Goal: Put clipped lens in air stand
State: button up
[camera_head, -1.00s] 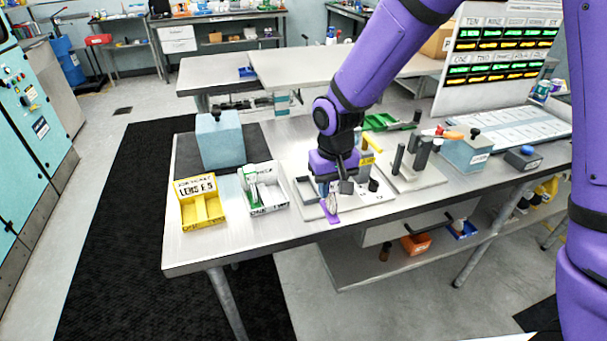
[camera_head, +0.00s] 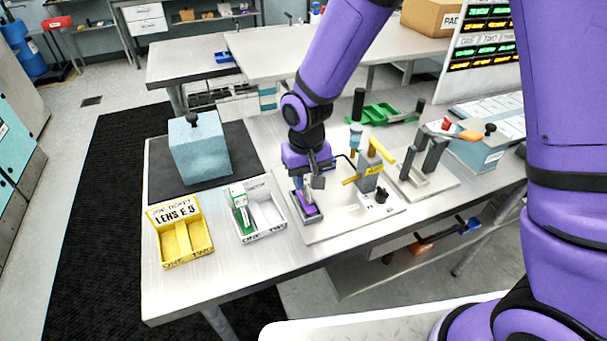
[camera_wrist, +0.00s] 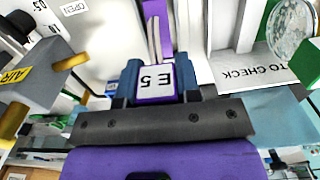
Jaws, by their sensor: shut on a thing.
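My gripper (camera_head: 308,186) is shut on a purple clip (camera_head: 309,209) at the near left end of the air stand's light base plate (camera_head: 345,222). In the wrist view the clip's tag (camera_wrist: 157,79) reads E5 between my two fingers (camera_wrist: 157,92). A narrow purple part of the clip runs up from the tag. The lens in the clip is not clearly visible. The air stand's grey block (camera_head: 369,172) bears a yellow AIR label and stands right of my gripper. It also shows in the wrist view (camera_wrist: 35,98). I cannot tell whether the clip touches the stand.
A white box (camera_head: 270,230) with a green holder stands left of the stand. A yellow box (camera_head: 205,244) is farther left, with a blue-grey block (camera_head: 199,150) behind. Another stand with grey posts (camera_head: 436,185) is to the right. A round lens (camera_wrist: 291,27) shows in the wrist view.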

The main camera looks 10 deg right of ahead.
jog(key=shift+f, duration=0.75)
jog(key=shift+f, duration=0.15)
jog(key=o, duration=0.9)
